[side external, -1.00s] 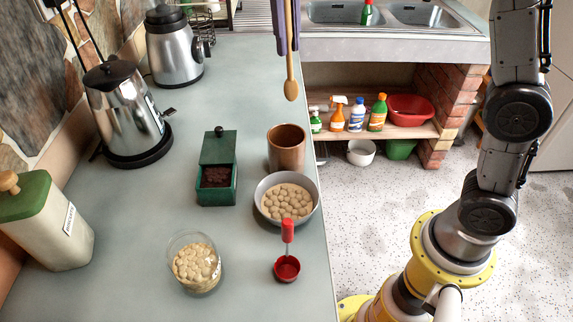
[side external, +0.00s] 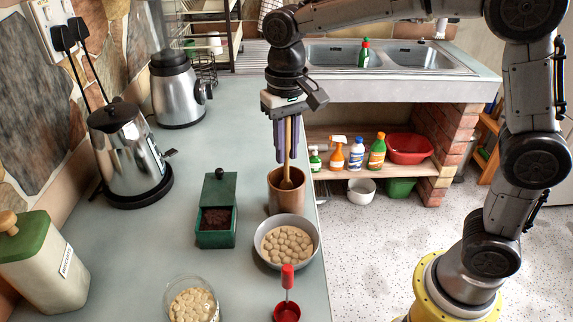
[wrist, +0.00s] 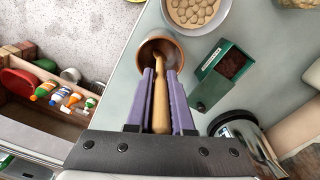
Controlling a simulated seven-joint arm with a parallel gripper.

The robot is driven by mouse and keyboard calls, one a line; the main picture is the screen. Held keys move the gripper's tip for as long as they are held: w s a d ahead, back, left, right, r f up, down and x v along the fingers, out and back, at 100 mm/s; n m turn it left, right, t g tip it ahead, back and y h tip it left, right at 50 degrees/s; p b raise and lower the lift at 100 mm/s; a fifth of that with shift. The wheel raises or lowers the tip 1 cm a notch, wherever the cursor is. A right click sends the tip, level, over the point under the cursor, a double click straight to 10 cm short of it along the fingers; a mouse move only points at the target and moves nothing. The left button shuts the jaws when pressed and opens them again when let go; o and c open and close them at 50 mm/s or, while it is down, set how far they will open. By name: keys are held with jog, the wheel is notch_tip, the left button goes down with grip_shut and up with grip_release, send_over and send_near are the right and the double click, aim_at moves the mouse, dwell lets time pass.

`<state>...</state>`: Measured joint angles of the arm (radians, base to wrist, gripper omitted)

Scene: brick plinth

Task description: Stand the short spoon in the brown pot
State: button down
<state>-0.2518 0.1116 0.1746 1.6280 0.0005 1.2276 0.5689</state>
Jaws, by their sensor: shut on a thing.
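The short spoon (side external: 287,168) is light wood and hangs upright, bowl down, between the purple fingers of my gripper (side external: 287,157). My gripper is shut on its handle. The brown pot (side external: 287,201) stands on the counter right below. The spoon's bowl end is at the pot's mouth and looks to be just inside the rim. In the wrist view the spoon (wrist: 160,100) runs between the fingers (wrist: 161,88) and its tip overlaps the opening of the pot (wrist: 178,48). How deep the tip sits cannot be told.
A grey bowl of round biscuits (side external: 262,256) stands close in front of the pot. A green box (side external: 217,236) with its lid up is to the left. A red scoop (side external: 287,309), a glass jar (side external: 192,303) and a kettle (side external: 130,160) stand farther off. The counter's edge is right of the pot.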

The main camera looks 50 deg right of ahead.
aim_at(286, 154)
jog(key=shift+f, duration=1.95)
jog(key=c, duration=0.8)
grip_release()
